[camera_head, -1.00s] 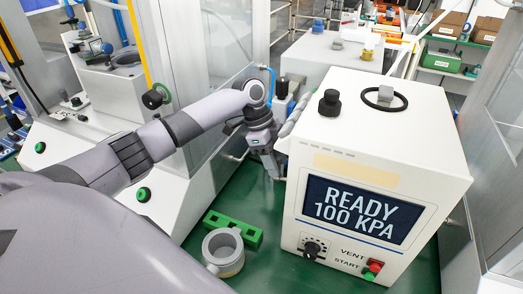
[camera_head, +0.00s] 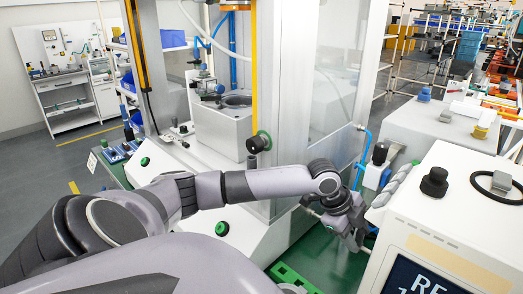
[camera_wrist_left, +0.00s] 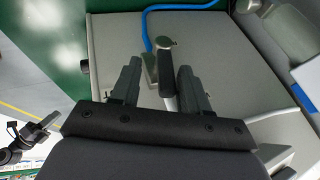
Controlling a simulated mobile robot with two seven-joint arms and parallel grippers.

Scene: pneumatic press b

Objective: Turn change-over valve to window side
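In the left wrist view, a small valve with a metal body and a lever (camera_wrist_left: 166,84) with a dark grip stands by a blue hose. I take it to be the change-over valve. My left gripper (camera_wrist_left: 158,68) is open, with its two fingers either side of the grip. A gap shows on the left of the grip; it sits closer to the right finger, and contact is unclear. In the head view my left gripper (camera_head: 354,240) is low between the glass-walled press and the white box; the lever is not distinguishable there. My right gripper is out of view.
The white press housing (camera_head: 245,240) with glass panels stands left of the gripper. The white box (camera_head: 450,215) with a display and black knob stands close on the right. A dark-topped blue-and-white fitting (camera_head: 378,165) rises behind the gripper.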

